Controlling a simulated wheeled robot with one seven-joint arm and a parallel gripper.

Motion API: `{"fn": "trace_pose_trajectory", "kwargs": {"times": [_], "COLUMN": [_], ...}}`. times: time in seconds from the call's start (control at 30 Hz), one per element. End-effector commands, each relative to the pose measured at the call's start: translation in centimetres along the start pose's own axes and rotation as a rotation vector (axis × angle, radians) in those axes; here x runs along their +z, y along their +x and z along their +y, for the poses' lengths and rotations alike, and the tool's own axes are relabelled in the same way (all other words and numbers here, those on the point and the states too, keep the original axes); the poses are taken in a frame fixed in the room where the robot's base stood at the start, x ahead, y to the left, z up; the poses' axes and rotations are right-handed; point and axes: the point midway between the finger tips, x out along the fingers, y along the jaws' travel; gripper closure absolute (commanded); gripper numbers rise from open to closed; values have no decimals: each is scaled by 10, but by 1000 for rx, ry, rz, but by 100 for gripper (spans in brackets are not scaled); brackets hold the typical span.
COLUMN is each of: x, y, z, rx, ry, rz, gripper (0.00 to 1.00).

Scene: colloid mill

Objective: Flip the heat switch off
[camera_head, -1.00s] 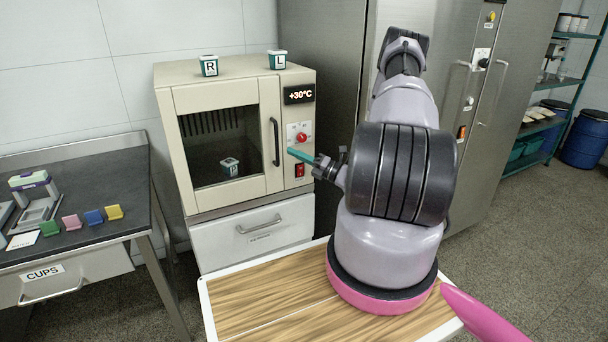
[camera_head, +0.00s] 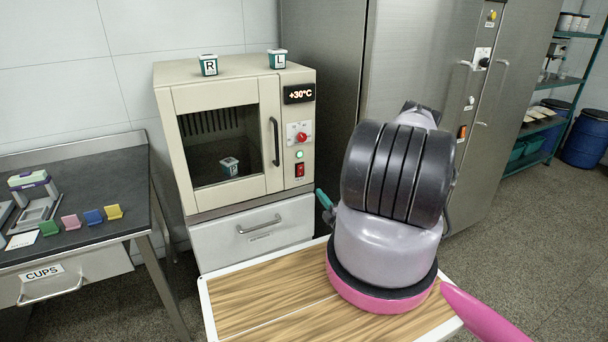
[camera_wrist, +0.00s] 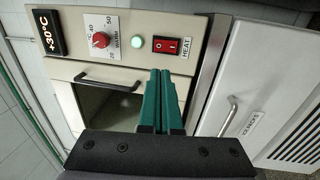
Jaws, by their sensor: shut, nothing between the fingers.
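The red heat switch (camera_head: 300,170) sits low on the control panel of the cream oven (camera_head: 165,140). In the wrist view the switch (camera_wrist: 165,45) shows beside a HEAT label, just beyond my fingertips. I cannot tell clearly which way the rocker is tilted. A round indicator light (camera_wrist: 136,42) beside it glows pale green. My gripper (camera_wrist: 160,72) has green fingers pressed together, empty and apart from the switch. In the head view only a green finger end (camera_head: 323,199) shows, right of and below the switch; my arm hides the rest.
A red dial (camera_wrist: 101,40) and a +30°C display (camera_head: 299,94) are on the same panel. The oven door handle (camera_head: 275,142) juts out nearby. A drawer (camera_head: 255,232) is below the oven.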

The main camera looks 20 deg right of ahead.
Motion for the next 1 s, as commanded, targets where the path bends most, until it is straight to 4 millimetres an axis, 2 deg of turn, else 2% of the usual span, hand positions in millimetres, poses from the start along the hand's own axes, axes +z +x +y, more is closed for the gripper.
{"fn": "trace_pose_trajectory", "kwargs": {"times": [0.17,0.5,0.7,0.83,1.0], "x": [-1,-2,-1,-1,0], "y": [15,85,120,133,140], "z": [1,1,1,1,1], "rx": [2,3,3,2,1], "ry": [-3,-6,-3,-3,-1], "rz": [5,6,5,3,1], "gripper": [100,100,100,100,100]}}
